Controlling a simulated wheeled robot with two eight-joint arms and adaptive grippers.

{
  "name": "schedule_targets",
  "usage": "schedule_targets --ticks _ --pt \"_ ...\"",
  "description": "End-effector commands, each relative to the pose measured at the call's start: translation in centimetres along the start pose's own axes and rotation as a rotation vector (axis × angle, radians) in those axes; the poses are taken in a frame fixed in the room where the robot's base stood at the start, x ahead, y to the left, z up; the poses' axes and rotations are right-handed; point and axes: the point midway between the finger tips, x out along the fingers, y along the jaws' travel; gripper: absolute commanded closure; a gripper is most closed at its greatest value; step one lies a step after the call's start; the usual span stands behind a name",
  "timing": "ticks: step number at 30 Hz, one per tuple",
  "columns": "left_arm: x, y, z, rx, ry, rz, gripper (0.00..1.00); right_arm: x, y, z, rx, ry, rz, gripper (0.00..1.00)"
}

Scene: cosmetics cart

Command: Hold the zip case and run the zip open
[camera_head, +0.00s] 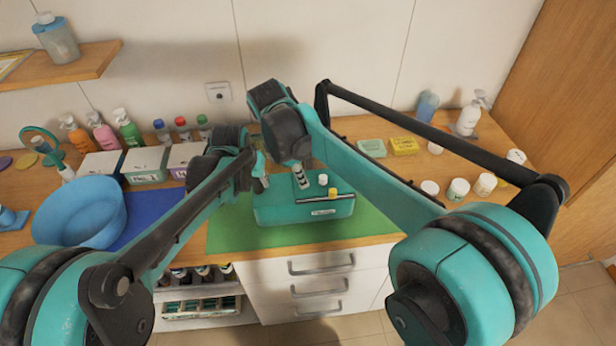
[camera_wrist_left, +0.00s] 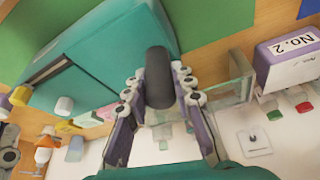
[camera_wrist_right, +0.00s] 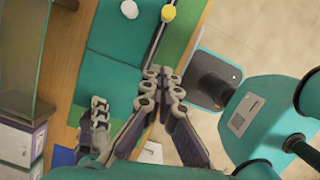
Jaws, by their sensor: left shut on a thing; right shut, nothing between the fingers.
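The teal zip case (camera_head: 285,213) lies on the green mat, with a dark zip line along its top and a yellow zip pull (camera_head: 333,193) towards its right part. The pull also shows in the right wrist view (camera_wrist_right: 168,13). My left gripper (camera_head: 262,182) is at the case's left end, shut on a black rounded tab (camera_wrist_left: 158,75) of the case. My right gripper (camera_head: 303,180) is shut and empty above the case, left of the pull. In the right wrist view its fingertips (camera_wrist_right: 162,88) meet over the case's end near the zip line.
A blue basin (camera_head: 80,215) stands at the left on the counter. White boxes (camera_head: 146,165) and several bottles stand behind. Jars (camera_head: 458,189) and soaps (camera_head: 404,145) are at the right. A white-capped item (camera_head: 322,180) is beside the pull. The mat right of the case is clear.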

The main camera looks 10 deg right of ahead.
Motion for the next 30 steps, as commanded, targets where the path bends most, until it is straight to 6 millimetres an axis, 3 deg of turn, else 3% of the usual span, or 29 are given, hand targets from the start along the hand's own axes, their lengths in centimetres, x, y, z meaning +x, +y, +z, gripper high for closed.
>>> schedule_targets --ticks 11,18,30 --pt "0.0 0.0 0.0 0.0 0.001 0.0 1.0 7.9 0.1 0.3 0.002 -0.002 0.002 1.0" --pt "0.0 0.0 0.0 0.0 0.0 0.0 1.0 8.4 0.1 3.4 0.002 -0.002 0.002 1.0" --pt "0.0 0.0 0.0 0.0 0.0 0.0 1.0 8.5 0.1 4.0 0.001 -0.002 0.003 1.0"
